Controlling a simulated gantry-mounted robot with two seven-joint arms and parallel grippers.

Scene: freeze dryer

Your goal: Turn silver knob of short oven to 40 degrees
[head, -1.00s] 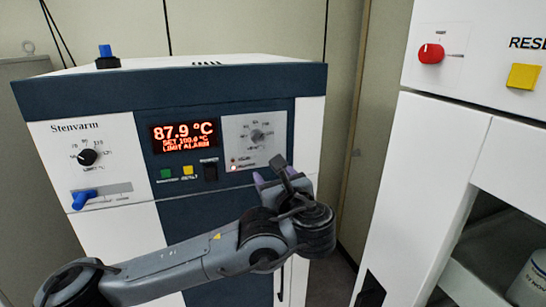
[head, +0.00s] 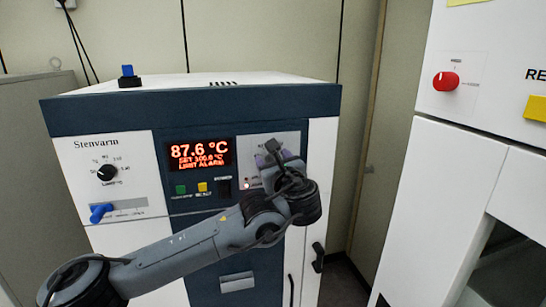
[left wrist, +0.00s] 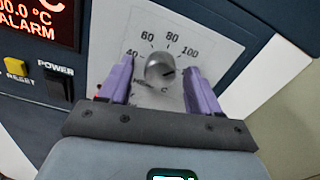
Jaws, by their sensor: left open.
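The short oven (head: 240,105) has a white and dark blue front. Its silver knob (left wrist: 160,67) sits on a grey dial plate (left wrist: 215,40) with printed marks including 40, 60, 80 and 100. A dark mark on the knob points to the lower right in the left wrist view. My left gripper (head: 268,158) is at the plate in the head view and hides the knob there. In the left wrist view its purple fingers (left wrist: 160,68) are open, one on each side of the knob, with gaps showing. How deep they reach is unclear.
The red display (head: 199,154) reads 87.6 °C with a limit alarm. Left of the plate are a green button (head: 181,189), a yellow button (head: 202,187) and a black power switch (head: 224,187). A black knob (head: 107,173) and blue lever (head: 101,213) are further left. A white cabinet (head: 430,190) stands right.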

